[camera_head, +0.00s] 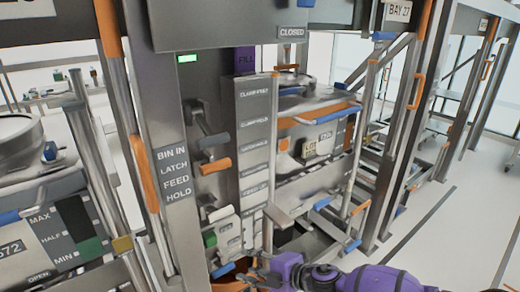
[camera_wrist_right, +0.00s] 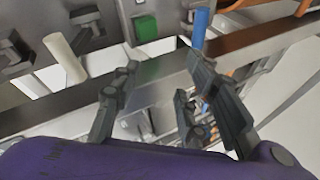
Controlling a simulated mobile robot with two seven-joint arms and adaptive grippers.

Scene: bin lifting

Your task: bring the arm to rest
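My right arm, purple, comes in from the bottom right in the head view. Its gripper (camera_head: 258,268) is low at the foot of the bin station, close to the panel with the white and green controls. In the right wrist view the gripper (camera_wrist_right: 168,75) has its grey fingers spread apart with nothing between them. A metal rail crosses behind the fingers; I cannot tell whether they touch it. My left arm and gripper do not show.
A green button (camera_wrist_right: 146,28) and a white peg (camera_wrist_right: 65,58) lie beyond the fingers. The station has a lever with an orange grip (camera_head: 216,166), a labelled column (camera_head: 254,150) and a bin (camera_head: 318,145). Open floor (camera_head: 440,245) lies at right.

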